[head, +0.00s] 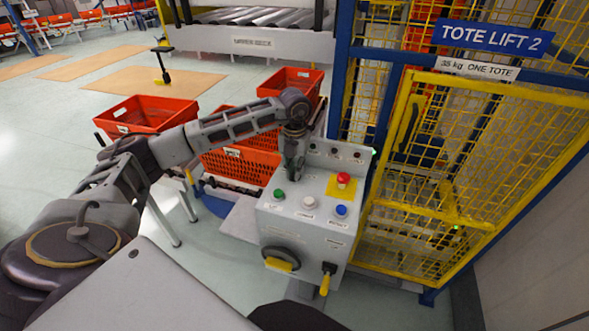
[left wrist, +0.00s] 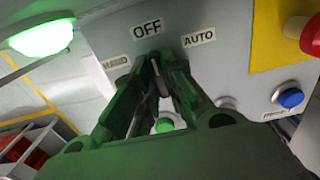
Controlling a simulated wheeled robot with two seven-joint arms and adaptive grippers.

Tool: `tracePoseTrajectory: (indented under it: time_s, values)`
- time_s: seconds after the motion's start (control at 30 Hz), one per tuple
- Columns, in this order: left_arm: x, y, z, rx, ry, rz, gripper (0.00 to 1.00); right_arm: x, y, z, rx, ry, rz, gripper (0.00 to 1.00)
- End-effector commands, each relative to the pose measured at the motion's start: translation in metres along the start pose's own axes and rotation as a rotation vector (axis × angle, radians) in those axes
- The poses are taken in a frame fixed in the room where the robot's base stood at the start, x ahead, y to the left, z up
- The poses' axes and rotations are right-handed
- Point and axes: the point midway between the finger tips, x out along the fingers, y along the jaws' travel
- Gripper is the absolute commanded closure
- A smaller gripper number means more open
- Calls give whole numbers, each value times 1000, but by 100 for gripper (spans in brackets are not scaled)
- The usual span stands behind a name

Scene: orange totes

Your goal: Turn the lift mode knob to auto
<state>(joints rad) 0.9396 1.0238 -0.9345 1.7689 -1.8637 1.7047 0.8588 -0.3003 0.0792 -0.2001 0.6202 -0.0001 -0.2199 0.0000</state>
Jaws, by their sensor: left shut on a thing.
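The lift mode knob is on the top of the grey control box (head: 306,232). In the left wrist view the dark knob (left wrist: 154,82) shows only in part between my fingertips, below the OFF label (left wrist: 147,28). The AUTO label (left wrist: 198,39) is to the right of OFF, and another label (left wrist: 117,62) at the left is partly covered. My left gripper (head: 292,172) reaches down onto the back left part of the panel. It is shut on the knob, seen from close in the left wrist view (left wrist: 155,75). The knob's exact pointing is hidden by the fingers. My right gripper is not in view.
Near the gripper are a green button (head: 278,194), a white button (head: 309,202), a blue button (head: 341,210) and a red mushroom button (head: 343,178). A yellow mesh cage (head: 440,215) stands right of the box. Orange totes (head: 240,165) stand behind and left.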

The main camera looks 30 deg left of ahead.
Motion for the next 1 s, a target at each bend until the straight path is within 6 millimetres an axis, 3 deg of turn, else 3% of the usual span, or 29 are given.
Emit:
tracePoseTrajectory:
  time_s: [0.47, 1.0]
  values:
    - [0, 0, 0, 58, -1, 0, 100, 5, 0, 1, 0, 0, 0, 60]
    - [1, 0, 1, 399, -3, -1, 100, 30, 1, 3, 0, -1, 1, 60]
